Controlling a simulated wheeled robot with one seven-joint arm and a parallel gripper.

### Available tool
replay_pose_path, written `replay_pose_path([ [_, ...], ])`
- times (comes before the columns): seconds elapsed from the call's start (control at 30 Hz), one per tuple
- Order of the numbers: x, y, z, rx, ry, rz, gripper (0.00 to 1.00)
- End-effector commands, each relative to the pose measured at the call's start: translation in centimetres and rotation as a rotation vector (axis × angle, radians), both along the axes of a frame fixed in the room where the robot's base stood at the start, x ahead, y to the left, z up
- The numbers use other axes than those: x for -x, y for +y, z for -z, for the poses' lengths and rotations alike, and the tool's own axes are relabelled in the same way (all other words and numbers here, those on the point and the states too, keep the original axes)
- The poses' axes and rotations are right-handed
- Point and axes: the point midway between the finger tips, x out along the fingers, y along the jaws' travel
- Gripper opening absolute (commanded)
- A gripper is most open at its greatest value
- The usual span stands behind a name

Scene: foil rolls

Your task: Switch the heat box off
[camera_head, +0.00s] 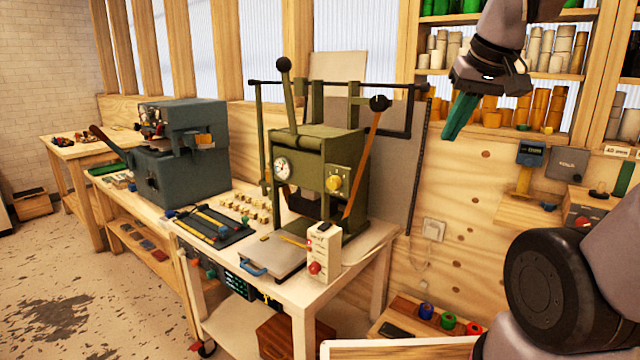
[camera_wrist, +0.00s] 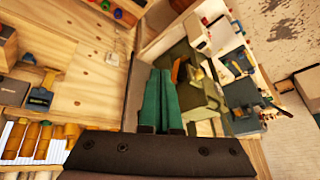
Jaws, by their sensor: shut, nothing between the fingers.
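A cream control box (camera_head: 324,252) stands at the front right of the bench, beside the green hot press (camera_head: 318,170); I take it to be the heat box. It has a dark switch on top, and a red lamp and a red knob on its face. The switch's position is too small to tell. My gripper (camera_head: 450,136) is up at the right, well above and apart from the box, with its green fingers pointing down. In the wrist view the green fingers (camera_wrist: 160,72) lie together and hold nothing.
A metal plate with a blue handle (camera_head: 253,269) lies left of the box. A grey machine (camera_head: 184,155) stands farther left. Shelves of rolls (camera_head: 545,50) are behind my gripper.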

Motion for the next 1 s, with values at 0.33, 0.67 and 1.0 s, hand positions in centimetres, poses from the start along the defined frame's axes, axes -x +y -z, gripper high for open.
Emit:
replay_pose_path([
  [0.33,2.8,-1.4,-1.9,-0.253,-0.061,0.275,0.00],
  [0.67,2.2,-1.4,-1.7,-0.228,-0.063,0.262,0.00],
  [1.0,-6.0,-0.2,2.4,0.063,-0.098,0.047,0.00],
])
